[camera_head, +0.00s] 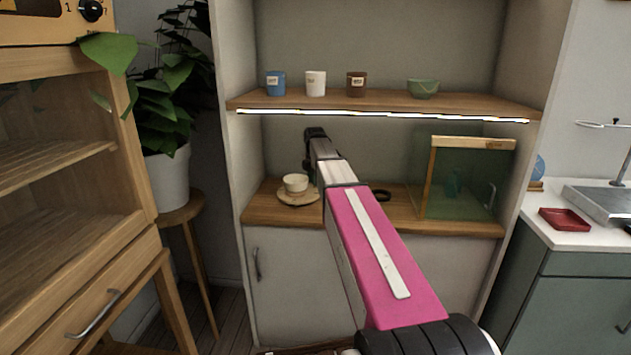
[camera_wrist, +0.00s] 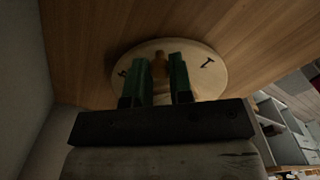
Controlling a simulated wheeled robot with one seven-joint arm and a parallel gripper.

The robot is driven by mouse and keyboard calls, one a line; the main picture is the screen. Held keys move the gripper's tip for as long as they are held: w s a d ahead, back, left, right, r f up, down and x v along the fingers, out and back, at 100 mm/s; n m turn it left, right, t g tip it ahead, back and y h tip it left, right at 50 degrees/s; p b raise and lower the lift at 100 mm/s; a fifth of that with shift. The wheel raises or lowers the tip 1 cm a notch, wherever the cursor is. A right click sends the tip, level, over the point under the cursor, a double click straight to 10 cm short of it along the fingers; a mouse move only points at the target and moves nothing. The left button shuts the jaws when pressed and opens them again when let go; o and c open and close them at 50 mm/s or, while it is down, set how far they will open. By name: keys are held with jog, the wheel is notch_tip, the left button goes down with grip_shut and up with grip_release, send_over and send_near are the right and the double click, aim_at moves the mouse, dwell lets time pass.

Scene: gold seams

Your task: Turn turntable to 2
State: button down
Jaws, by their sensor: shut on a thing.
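The turntable (camera_wrist: 215,76) is a pale round disc with black marks near its rim, on a wooden surface in the wrist view. One mark is at its right and one at its left; I cannot read them surely. My gripper (camera_wrist: 157,72) is over the disc, its two green fingers shut on an upright brown peg (camera_wrist: 159,65) on it. The near part of the disc is hidden behind my gripper. In the head view my gripper (camera_head: 312,182) reaches the lower shelf, beside a round wooden plate (camera_head: 299,200) bearing a cream cup (camera_head: 295,183). The fingertips are hard to make out there.
A glass-fronted box (camera_head: 460,180) with a wooden frame stands right of my arm. A dark ring (camera_head: 381,195) lies between. The upper shelf (camera_head: 385,104) holds several cups and a green bowl (camera_head: 423,88) above my gripper. A plant (camera_head: 170,105) stands left of the cabinet.

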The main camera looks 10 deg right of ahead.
jog(key=shift+w+a+n, duration=0.1)
jog(key=shift+w+n, duration=0.2)
jog(key=shift+n, duration=0.2)
dwell(0.3)
jog(key=c, duration=1)
grip_release()
jog(key=shift+r, duration=0.1)
notch_tip(320, 180, up, 7)
jog(key=shift+f, duration=0.1)
jog(key=shift+r, duration=0.3)
jog(key=shift+s, duration=0.1)
